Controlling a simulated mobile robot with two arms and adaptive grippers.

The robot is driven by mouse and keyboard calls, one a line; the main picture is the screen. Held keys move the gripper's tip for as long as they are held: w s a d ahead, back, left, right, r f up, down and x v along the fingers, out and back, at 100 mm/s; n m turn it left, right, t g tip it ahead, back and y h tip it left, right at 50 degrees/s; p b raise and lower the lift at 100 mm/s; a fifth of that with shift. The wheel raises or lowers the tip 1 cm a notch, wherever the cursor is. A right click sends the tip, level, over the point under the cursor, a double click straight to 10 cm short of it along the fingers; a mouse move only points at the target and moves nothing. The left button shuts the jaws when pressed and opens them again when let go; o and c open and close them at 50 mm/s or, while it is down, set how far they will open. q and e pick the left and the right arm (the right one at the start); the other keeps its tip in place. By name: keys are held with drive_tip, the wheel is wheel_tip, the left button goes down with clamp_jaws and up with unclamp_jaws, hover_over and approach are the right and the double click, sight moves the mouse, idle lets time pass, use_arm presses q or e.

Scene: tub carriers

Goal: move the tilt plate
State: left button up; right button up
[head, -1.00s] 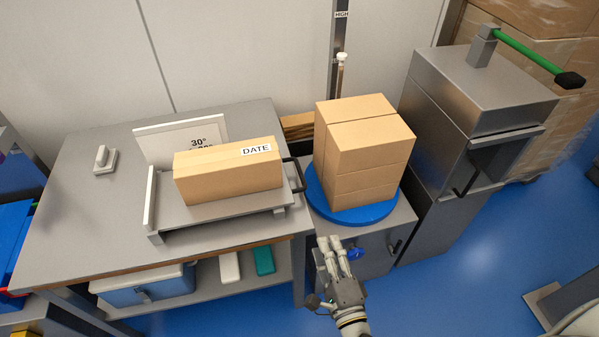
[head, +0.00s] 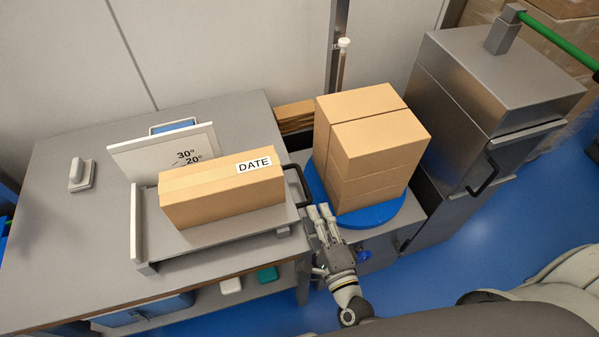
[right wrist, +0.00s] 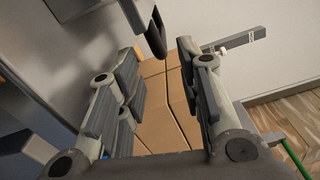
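The tilt plate (head: 215,235) is a grey metal plate on the table, lying nearly flat, with an upright edge at its left. A cardboard box (head: 222,196) labelled DATE rests on it. A black handle (head: 301,183) sticks out at the plate's right edge; a dark curved bar (right wrist: 157,35), seemingly this handle, shows at the top of the right wrist view. My right gripper (head: 319,211) is just in front of the handle, apart from it, beside the turntable. In the right wrist view its fingers (right wrist: 160,75) are apart with nothing gripped. My left gripper is not in view.
A scale board (head: 165,150) marked 30° and 20° stands behind the plate. Stacked cartons (head: 370,140) sit on a blue round turntable (head: 372,216) close to my right gripper. A steel cabinet (head: 490,80) stands at the right.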

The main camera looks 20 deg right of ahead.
sight(298, 169)
drive_tip(key=w, duration=0.5)
drive_tip(key=w+p, duration=0.1)
drive_tip(key=w, duration=0.4)
drive_tip(key=shift+w+a, duration=0.2)
drive_tip(key=shift+w, duration=0.2)
clamp_jaws()
